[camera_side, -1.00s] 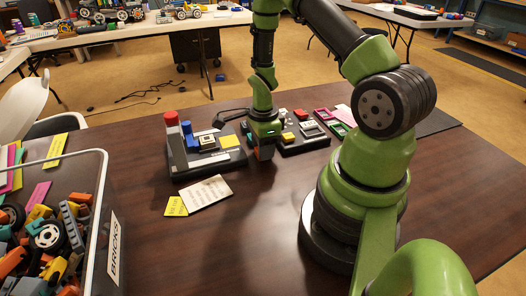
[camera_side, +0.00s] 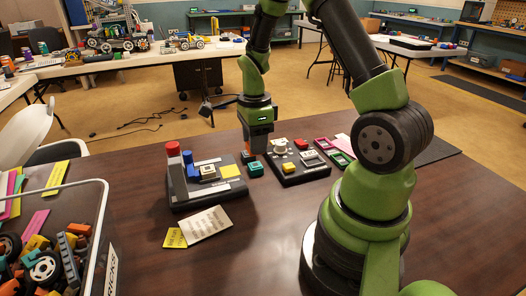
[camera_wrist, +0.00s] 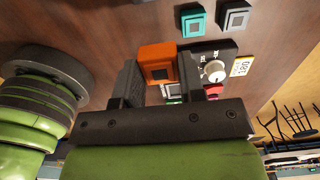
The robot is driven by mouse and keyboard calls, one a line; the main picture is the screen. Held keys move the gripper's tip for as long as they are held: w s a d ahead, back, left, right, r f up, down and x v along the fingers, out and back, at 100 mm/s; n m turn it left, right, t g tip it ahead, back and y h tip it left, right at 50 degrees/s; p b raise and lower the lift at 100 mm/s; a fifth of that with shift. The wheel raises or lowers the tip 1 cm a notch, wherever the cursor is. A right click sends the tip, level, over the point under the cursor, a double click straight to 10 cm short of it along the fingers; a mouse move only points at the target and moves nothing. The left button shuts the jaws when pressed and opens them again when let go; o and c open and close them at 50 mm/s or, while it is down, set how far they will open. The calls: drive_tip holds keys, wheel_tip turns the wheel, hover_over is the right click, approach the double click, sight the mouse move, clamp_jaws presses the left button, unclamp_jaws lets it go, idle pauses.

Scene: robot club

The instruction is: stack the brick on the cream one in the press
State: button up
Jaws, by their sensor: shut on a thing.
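My gripper (camera_side: 257,147) is above the table, between the press and a dark tray. In the wrist view my gripper (camera_wrist: 161,77) is shut on an orange brick (camera_wrist: 158,50) with a dark square in its face. The brick is mostly hidden in the side view. The press (camera_side: 183,195) stands to the left, with a grey base, a red-topped post and a blue part. The cream brick (camera_side: 208,173) sits on the press, apart from my gripper. A yellow note lies to its right.
A teal brick (camera_side: 256,169) and a grey brick (camera_side: 247,157) stand right of the press. A white card (camera_side: 206,225) lies in front. The brick bin (camera_side: 98,245) is at left. The front middle table is clear.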

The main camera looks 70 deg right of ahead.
drive_tip(key=r, duration=0.2)
hover_over(208, 169)
drive_tip(key=shift+f, duration=2.2)
drive_tip(key=shift+f, duration=0.55)
drive_tip(key=shift+f, duration=0.3)
drive_tip(key=shift+f, duration=0.55)
idle(0.3)
drive_tip(key=o, duration=1.4)
